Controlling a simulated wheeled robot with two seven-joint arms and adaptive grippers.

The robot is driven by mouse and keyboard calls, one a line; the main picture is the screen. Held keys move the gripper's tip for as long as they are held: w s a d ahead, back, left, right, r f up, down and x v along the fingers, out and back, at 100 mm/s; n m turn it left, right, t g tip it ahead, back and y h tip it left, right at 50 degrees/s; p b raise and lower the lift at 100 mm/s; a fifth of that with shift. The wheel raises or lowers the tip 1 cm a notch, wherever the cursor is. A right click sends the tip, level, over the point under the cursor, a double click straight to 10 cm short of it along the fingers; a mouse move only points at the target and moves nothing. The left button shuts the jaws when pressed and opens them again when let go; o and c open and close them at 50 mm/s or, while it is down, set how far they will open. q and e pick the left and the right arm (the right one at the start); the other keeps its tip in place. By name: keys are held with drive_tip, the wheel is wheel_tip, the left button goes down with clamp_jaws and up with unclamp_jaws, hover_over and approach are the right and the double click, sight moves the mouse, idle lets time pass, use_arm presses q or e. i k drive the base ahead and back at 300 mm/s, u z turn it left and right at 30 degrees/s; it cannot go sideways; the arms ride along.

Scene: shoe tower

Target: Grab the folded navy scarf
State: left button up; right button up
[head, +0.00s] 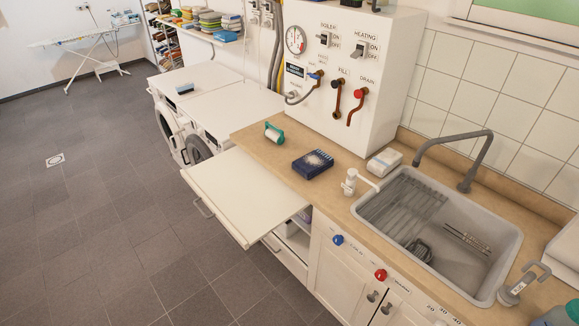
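I cannot make out a folded navy scarf for certain. Stacks of folded cloth (209,21) in several colours lie on a wall shelf at the top left, too small to tell apart. A blue stack (231,22) is at that shelf's right end; I cannot tell whether the scarf is in it. A flat dark navy box-like item (313,164) with a pale print lies on the wooden counter. Neither of my grippers shows in the head view.
A pull-out board (240,190) sticks out below the counter (265,150). A sink (450,215) with a grey tap is at right. A white control box (345,60) stands behind the counter. White washing machines (225,100) stand at left. The tiled floor (110,210) is mostly clear.

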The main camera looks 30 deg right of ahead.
sight(309, 165)
drive_tip(key=u, duration=0.25)
drive_tip(key=i, duration=1.2)
drive_tip(key=z, duration=0.65)
